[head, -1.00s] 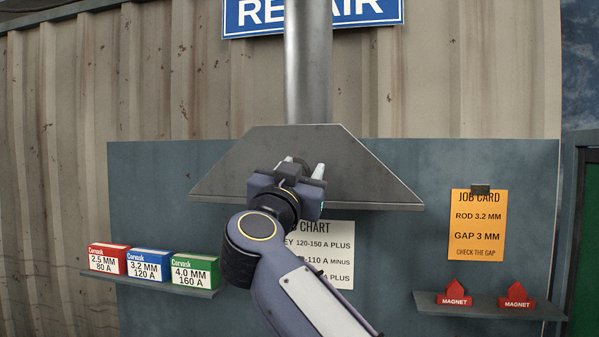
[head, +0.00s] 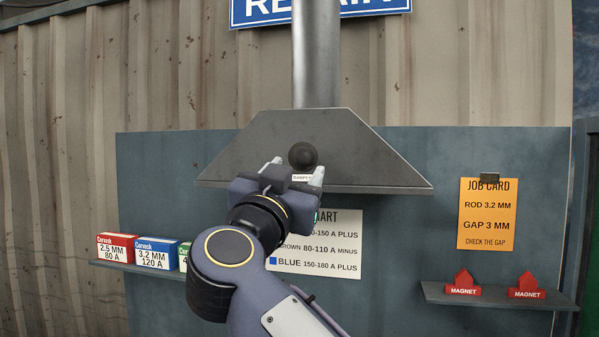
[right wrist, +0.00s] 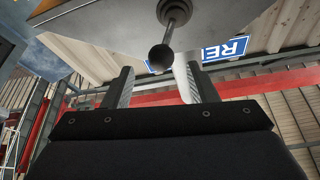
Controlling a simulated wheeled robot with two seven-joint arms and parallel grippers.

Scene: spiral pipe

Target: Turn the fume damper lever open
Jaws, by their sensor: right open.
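The fume damper lever shows its round black knob (head: 303,156) end-on in the head view, on the front of the grey hood (head: 345,150). My right gripper (head: 295,172) is open and empty, just below the knob in the head view. Its two fingers also show apart in the right wrist view (right wrist: 158,85). I see no contact with the lever. My left gripper is not in view.
A steel duct (head: 314,60) rises from the hood. A white chart (head: 330,250) hangs below it, partly behind my right arm. A shelf of rod boxes (head: 155,253) is at left. The orange job card (head: 487,215) and a shelf with two red magnets (head: 463,285) are at right.

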